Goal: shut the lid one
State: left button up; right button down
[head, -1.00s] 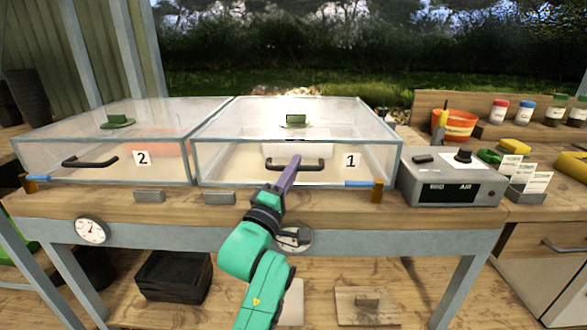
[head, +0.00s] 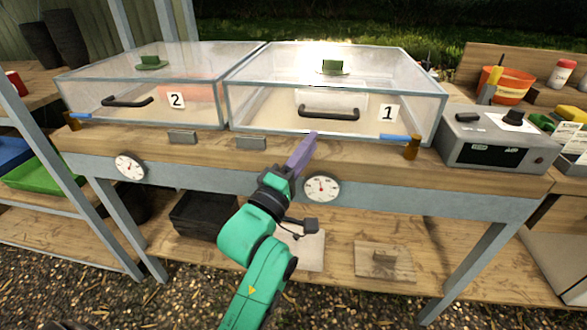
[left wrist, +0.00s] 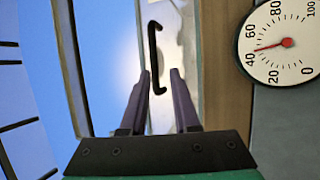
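The clear lid marked 1 (head: 400,72) lies flat over the right box and looks down, level with the neighbouring lid 2 (head: 100,78). I cannot tell whether a thin gap is left. Its black bar handle (head: 330,113) is on the front panel; it also shows in the left wrist view (left wrist: 153,48). My left gripper (head: 310,138) is in front of the bench edge, just below the handle. In the left wrist view my left gripper (left wrist: 160,78) has its purple fingers apart, with the handle's end seen between them and not clamped. My right gripper is out of view.
A grey control box (head: 495,140) stands right of box 1. A brown post (head: 412,147) and blue strip (head: 393,137) sit at its front right corner. A dial gauge (head: 321,187) is on the bench front near my gripper.

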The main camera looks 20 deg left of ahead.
pick_arm(q)
jog(key=d+p+v, duration=0.1)
jog(key=v, duration=0.5)
jog(key=shift+s+a, duration=0.25)
jog(key=shift+a, duration=0.25)
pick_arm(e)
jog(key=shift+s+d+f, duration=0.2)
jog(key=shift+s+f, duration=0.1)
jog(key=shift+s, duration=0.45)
